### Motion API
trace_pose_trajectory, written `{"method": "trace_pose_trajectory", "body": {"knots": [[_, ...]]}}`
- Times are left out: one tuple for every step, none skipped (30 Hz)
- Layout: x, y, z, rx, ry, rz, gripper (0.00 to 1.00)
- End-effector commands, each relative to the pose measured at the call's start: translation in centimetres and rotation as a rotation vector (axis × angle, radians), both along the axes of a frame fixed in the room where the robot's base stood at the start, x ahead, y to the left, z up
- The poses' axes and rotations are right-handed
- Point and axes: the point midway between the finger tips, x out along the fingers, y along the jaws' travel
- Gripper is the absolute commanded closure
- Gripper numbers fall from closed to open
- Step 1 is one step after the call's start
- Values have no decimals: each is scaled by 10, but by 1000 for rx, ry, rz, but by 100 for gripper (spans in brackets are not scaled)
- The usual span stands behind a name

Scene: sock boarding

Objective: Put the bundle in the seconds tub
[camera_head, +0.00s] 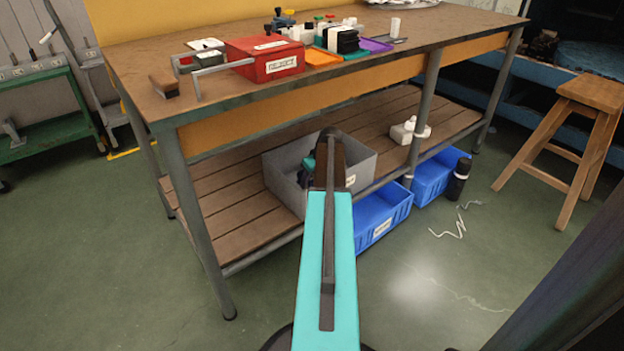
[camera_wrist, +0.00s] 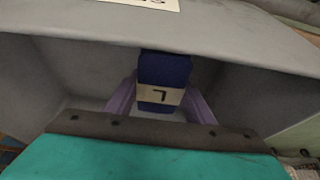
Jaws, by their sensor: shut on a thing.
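The bundle (camera_wrist: 165,70) is dark blue with a cream band bearing a dark mark. In the wrist view it sits between the two pale purple fingers of my gripper (camera_wrist: 161,98), which is shut on it. Around it are the grey walls of a tub (camera_wrist: 70,62), with part of a white label on the near rim at the top. In the head view the grey tub (camera_head: 282,178) stands on the bench's lower shelf, and my arm reaches over it. My arm hides much of the tub's inside there. A dark and green shape shows inside; I cannot tell what it is.
The workbench (camera_head: 135,75) top overhangs the shelf (camera_head: 225,200), with metal legs at the corners. On top are a red labelled box (camera_head: 265,60) and small trays. Blue crates (camera_head: 378,218) and a black bottle (camera_head: 459,180) stand on the floor. A stool (camera_head: 590,95) is right.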

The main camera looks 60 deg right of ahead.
Motion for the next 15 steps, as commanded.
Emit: {"method": "trace_pose_trajectory", "body": {"knots": [[0, 0, -1, 0, -1, 0, 81], [0, 0, -1, 0, -1, 0, 81], [0, 0, -2, 0, -1, 0, 81], [0, 0, -2, 0, -1, 0, 81], [0, 0, -3, 0, -1, 0, 81], [0, 0, -4, 0, -1, 0, 81], [0, 0, -4, 0, -1, 0, 81], [0, 0, -5, 0, -1, 0, 81], [0, 0, -6, 0, -1, 0, 81], [0, 0, -6, 0, -1, 0, 81], [0, 0, -7, 0, -1, 0, 81], [0, 0, -8, 0, -1, 0, 81], [0, 0, -8, 0, -1, 0, 81], [0, 0, -8, 0, -1, 0, 81], [0, 0, -8, 0, -1, 0, 81]]}}
